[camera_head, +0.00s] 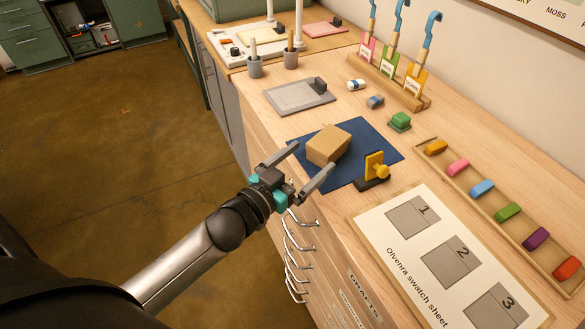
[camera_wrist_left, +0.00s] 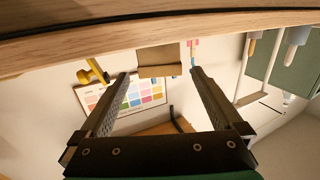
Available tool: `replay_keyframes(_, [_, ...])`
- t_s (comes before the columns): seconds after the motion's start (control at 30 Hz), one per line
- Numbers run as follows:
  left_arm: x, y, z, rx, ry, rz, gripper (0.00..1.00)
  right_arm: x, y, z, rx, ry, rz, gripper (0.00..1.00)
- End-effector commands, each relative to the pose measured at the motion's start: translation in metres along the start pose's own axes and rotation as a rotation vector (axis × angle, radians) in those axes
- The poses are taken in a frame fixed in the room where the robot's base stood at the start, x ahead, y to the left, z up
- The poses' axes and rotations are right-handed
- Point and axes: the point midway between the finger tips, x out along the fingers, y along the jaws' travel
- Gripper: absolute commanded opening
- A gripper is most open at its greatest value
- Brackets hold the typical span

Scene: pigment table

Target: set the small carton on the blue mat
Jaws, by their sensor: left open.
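The small tan carton (camera_head: 328,146) rests on the blue mat (camera_head: 372,140), toward its left side. My left gripper (camera_head: 313,157) is open, its fingers on either side of the carton's near end. In the left wrist view, which is upside down, the carton (camera_wrist_left: 158,54) shows between and beyond the two fingertips (camera_wrist_left: 160,74), with a gap on each side. The carton's underside is hidden. My right gripper is not in view.
A swatch sheet (camera_head: 440,240) and a rack of coloured blocks (camera_head: 510,212) lie to the right.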

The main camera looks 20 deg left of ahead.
Motion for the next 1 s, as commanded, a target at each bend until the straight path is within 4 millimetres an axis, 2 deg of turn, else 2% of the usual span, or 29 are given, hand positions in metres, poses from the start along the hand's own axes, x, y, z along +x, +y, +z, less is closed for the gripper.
replay_keyframes(0.2, [-0.029,0.000,0.000,-0.002,-0.002,-0.001,1.00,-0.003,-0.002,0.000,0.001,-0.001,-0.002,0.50])
replay_keyframes(0.4, [-0.042,0.000,0.000,-0.001,0.000,-0.001,1.00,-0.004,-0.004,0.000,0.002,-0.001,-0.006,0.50])
replay_keyframes(1.0, [-0.044,0.000,-0.001,0.000,0.001,-0.001,1.00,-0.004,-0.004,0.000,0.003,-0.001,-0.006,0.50])
